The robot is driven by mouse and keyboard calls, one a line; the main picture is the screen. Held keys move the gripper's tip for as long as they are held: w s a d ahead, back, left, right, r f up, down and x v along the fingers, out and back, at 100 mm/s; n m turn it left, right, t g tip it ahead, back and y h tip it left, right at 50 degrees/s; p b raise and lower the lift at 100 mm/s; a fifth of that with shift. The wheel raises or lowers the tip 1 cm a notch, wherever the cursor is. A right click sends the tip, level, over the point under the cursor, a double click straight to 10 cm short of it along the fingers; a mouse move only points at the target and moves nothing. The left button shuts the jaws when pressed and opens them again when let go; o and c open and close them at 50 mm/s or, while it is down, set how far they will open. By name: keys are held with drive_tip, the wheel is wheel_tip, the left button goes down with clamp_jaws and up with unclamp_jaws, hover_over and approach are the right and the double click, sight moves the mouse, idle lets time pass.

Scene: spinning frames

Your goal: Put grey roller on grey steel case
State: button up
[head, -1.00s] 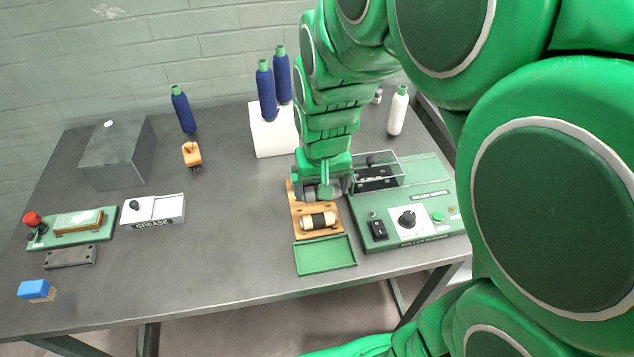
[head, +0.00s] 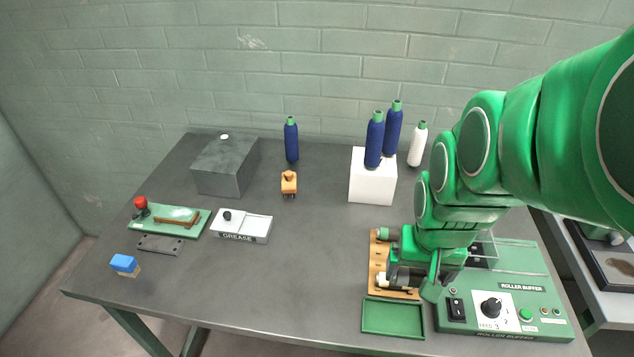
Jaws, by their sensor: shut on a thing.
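The grey steel case (head: 224,168) stands at the back left of the table, with a small white disc on its top. My gripper (head: 407,277) is far to its right, low over the wooden roller rack (head: 375,262). It is shut on a roller mostly hidden by the fingers and wrist, so I cannot tell its colour surely. A pale roller end (head: 381,282) shows just left of the fingers. A green-ended roller (head: 383,234) lies at the rack's far end. I cannot make out the grey roller elsewhere.
A green tray (head: 393,332) lies in front of the rack, and the roller buffer machine (head: 545,325) is to its right. A white block (head: 371,190) with blue bottles, an orange object (head: 289,182) and a grease box (head: 243,227) stand further left. The table's middle is clear.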

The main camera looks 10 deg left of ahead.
drive_tip(key=shift+w, duration=0.1)
drive_tip(key=w+a+r+n, duration=0.2)
drive_tip(key=w+a+r, duration=0.2)
drive_tip(key=w+a, duration=0.4)
drive_tip(key=w+a+r+n, duration=0.2)
drive_tip(key=w+a+r, duration=0.1)
drive_tip(key=w+a, duration=0.45)
drive_tip(key=w+a+r+n, duration=0.2)
drive_tip(key=w+a, duration=0.4)
drive_tip(key=a, duration=0.5)
drive_tip(key=n+y, duration=0.1)
drive_tip(key=n, duration=0.2)
hover_over(229, 164)
drive_tip(key=shift+f, duration=4.45)
drive_tip(key=shift+f, duration=0.1)
